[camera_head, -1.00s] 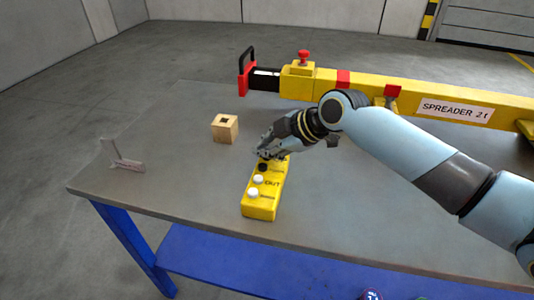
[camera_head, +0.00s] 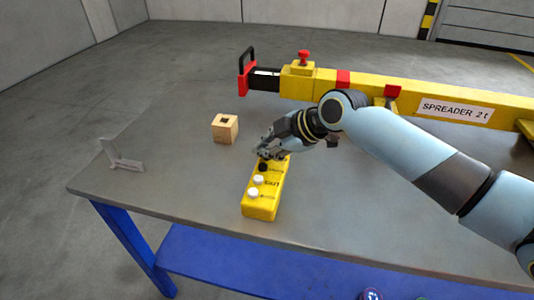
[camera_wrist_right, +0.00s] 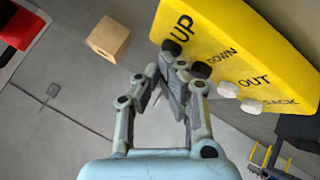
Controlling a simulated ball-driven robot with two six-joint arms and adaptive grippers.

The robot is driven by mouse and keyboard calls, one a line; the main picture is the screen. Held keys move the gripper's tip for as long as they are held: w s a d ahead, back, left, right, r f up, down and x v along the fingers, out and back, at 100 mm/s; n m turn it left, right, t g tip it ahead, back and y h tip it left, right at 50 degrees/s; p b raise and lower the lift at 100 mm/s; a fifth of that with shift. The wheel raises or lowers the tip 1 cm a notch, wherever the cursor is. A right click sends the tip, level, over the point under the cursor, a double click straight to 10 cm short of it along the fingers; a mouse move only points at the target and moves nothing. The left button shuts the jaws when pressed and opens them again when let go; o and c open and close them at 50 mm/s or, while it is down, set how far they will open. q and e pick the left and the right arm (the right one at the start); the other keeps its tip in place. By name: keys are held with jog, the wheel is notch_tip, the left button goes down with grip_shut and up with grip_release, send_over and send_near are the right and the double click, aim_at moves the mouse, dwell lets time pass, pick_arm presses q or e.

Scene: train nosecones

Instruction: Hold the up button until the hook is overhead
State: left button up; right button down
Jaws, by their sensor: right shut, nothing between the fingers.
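The yellow control box (camera_head: 262,205) lies on the table. In the right wrist view its labels read UP, DOWN, OUT and BACK. The up button (camera_wrist_right: 171,47) is dark, and the down button (camera_wrist_right: 201,70) is dark too. My right gripper (camera_head: 264,152) is at the far end of the box; in the right wrist view its closed fingertips (camera_wrist_right: 174,64) are at the up button, with nothing between them. I cannot tell whether they press it. No crane hook shows in these views. My left gripper is not in view.
A wooden block with a square hole (camera_head: 225,128) stands left of the box. A grey L-shaped bracket (camera_head: 122,160) is at the table's left. A yellow spreader beam (camera_head: 440,100) lies along the back. The table's (camera_head: 180,195) left front is clear.

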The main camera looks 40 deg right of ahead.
dwell(0.8)
jog(key=shift+r+p, duration=0.75)
jog(key=shift+r, duration=0.1)
notch_tip(320, 180, up, 5)
jog(key=p, duration=0.4)
dwell(0.7)
